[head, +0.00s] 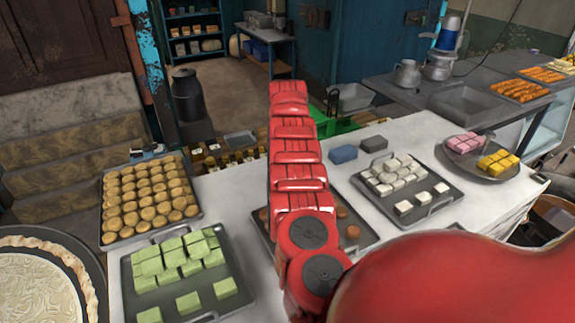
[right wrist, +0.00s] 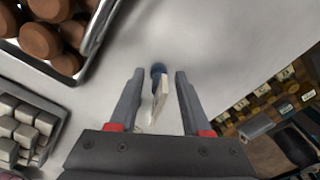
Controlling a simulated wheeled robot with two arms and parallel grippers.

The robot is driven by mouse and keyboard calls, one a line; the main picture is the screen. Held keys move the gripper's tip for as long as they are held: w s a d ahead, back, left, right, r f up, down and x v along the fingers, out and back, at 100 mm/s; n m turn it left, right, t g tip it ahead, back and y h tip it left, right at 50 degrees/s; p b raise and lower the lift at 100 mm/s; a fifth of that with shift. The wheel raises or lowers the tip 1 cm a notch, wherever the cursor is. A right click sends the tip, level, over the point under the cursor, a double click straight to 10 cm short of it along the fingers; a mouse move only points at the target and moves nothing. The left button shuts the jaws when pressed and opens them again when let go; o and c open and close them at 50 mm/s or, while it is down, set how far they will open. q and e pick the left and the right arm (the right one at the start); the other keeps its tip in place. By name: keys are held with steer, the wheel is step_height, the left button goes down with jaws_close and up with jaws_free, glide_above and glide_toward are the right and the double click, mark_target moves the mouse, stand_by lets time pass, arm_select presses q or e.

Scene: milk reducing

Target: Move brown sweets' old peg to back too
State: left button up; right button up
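The brown sweets sit on a dark tray (head: 365,240) in the middle of the white counter, partly hidden behind my red right arm in the head view. Several round brown sweets (right wrist: 42,38) also show at the upper left of the right wrist view. A peg with a blue end and a pale card-like part (right wrist: 158,92) is on the white counter top in the right wrist view. My right gripper (right wrist: 156,88) is open, with its two fingers on either side of the peg and a gap visible at each side. My left gripper is not in view.
Trays of green sweets (head: 130,272), tan sweets (head: 108,238) and white sweets (head: 450,196) share the counter (head: 235,195). A blue block (head: 343,154) and a dark block (head: 373,143) lie behind the white sweets. Small labelled items (right wrist: 285,87) line the right of the wrist view.

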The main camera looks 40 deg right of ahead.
steer(key=shift+r, duration=0.1)
steer(key=shift+r, duration=0.45)
step_height(320, 180, up, 4)
steer(key=shift+s+r+b, duration=0.1)
steer(key=shift+r+b, duration=0.1)
steer(key=shift+b, duration=0.5)
steer(key=r+p, duration=0.3)
steer(key=r, duration=0.1)
steer(key=r+p, duration=0.2)
steer(key=r, duration=0.1)
steer(key=shift+a+p, duration=0.25)
steer(key=shift+p, duration=0.1)
steer(key=shift+f, duration=0.1)
